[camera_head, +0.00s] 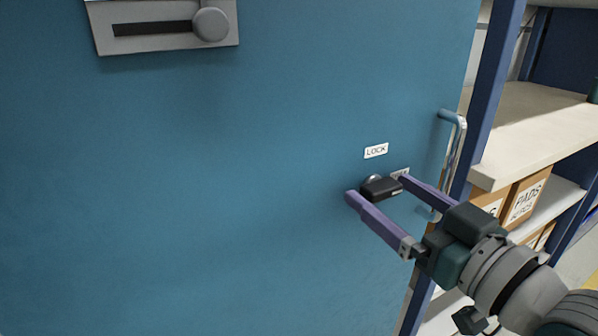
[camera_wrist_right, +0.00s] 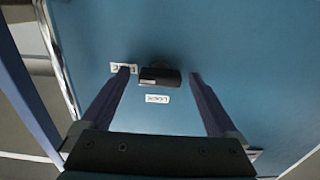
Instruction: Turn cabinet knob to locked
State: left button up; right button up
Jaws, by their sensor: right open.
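The blue cabinet door (camera_head: 250,170) fills most of the head view. Its small black knob (camera_head: 381,189) is a bar-shaped grip on a round base, right of the door's middle. A white LOCK label (camera_head: 376,151) sits just above it. A second label (camera_head: 401,173) to its right is partly hidden by a finger. My right gripper (camera_head: 377,188) is open, with its two purple fingers on either side of the knob. In the right wrist view the knob (camera_wrist_right: 160,77) lies between the fingertips, with gaps showing on both sides. My left gripper is out of view.
A light-blue bar handle (camera_head: 457,135) stands out near the door's right edge. A grey plate with a slot and round knob (camera_head: 170,25) is at the top left. Shelving (camera_head: 535,125) with boxes (camera_head: 525,200) stands to the right. The door face left of the knob is clear.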

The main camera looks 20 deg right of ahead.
jog(key=c, duration=1.4)
jog(key=shift+n, duration=0.3)
jog(key=n+p, duration=0.1)
jog(key=n, duration=0.2)
jog(key=shift+r+p, duration=0.1)
jog(key=shift+p, duration=0.3)
jog(key=n+p, duration=0.1)
jog(key=n, duration=0.3)
jog(key=shift+n, duration=0.4)
jog(key=n, duration=0.4)
jog(key=shift+n, duration=2.8)
